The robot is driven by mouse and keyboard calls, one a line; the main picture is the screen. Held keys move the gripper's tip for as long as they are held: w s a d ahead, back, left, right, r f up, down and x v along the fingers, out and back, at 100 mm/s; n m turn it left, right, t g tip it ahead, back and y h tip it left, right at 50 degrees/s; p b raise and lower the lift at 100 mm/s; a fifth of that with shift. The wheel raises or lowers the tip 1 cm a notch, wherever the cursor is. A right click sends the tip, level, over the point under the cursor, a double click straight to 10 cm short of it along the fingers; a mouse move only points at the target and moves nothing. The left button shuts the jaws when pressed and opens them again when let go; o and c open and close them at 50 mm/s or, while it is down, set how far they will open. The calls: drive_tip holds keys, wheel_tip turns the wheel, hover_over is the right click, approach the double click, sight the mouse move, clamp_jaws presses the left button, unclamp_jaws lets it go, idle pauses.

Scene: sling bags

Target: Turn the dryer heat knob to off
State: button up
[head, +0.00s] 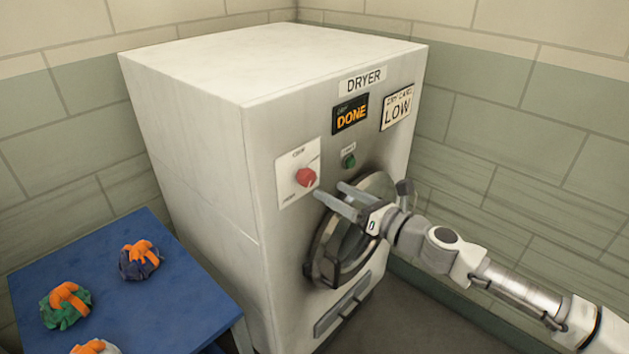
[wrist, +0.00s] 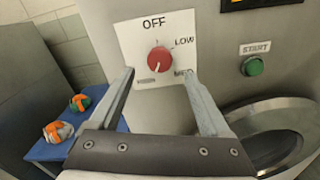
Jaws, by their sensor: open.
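The dryer (head: 200,120) is a large pale cabinet with its controls on the front. The heat knob (head: 306,177) is round and red on a white plate, and it also shows in the wrist view (wrist: 160,61). There the plate (wrist: 128,38) reads OFF above the knob and LOW at upper right. Two smaller labels lie below, the right one partly covered by a finger. A thin mark shows at the knob's top edge, but I cannot tell the setting surely. My gripper (wrist: 158,73) is open and empty in front of the plate, its fingers either side of the knob, apart from it.
A green start button (wrist: 252,66) is right of the plate. The round dryer door (head: 325,250) is below my gripper. A DONE display (head: 350,115) and a LOW sign (head: 398,108) are above. A blue table (head: 190,290) with several bundled bags stands at left.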

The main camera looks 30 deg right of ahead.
sight(311, 179)
drive_tip(key=shift+x, duration=3.3)
drive_tip(key=shift+c, duration=0.2)
drive_tip(key=shift+f, duration=0.1)
clamp_jaws()
